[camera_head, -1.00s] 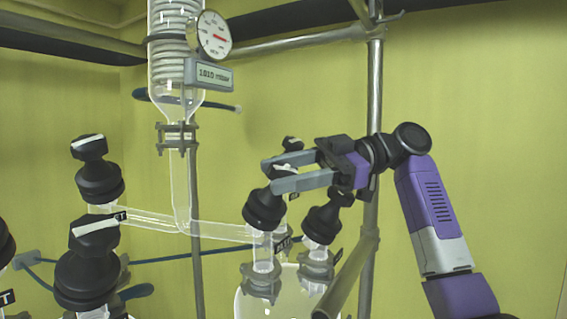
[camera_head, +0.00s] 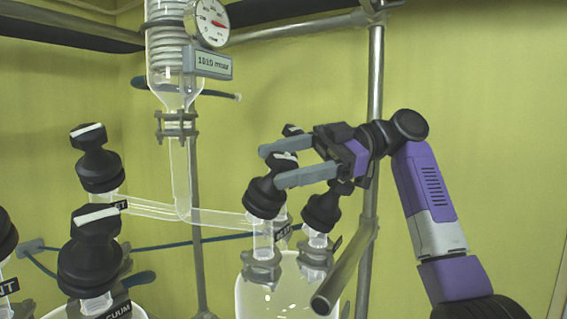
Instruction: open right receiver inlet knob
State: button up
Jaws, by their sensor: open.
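The right receiver (camera_head: 285,292) is a clear glass vessel at bottom centre, with black knobs on its necks. The front-left knob (camera_head: 265,198), on the neck joined by the slanted glass tube, appears to be the inlet knob. Its top handle (camera_head: 285,158) has a pale stripe. My gripper (camera_head: 271,167) comes from the right, its two grey fingers open and spread around this handle. Whether either finger touches the handle cannot be told. The label by the neck (camera_head: 283,232) is partly hidden.
Another black knob (camera_head: 322,211) stands close on the right, under my gripper. A metal pole (camera_head: 375,90) and slanted bar (camera_head: 340,275) are near my arm. More black knobs (camera_head: 96,165) stand left. A gauge (camera_head: 208,22) hangs above.

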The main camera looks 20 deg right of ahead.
aim_at(296, 160)
jog(key=shift+d, duration=0.1)
jog(key=b+v, duration=0.1)
jog(key=v, duration=0.6)
jog(key=shift+d, duration=0.3)
jog(key=shift+d, duration=0.15)
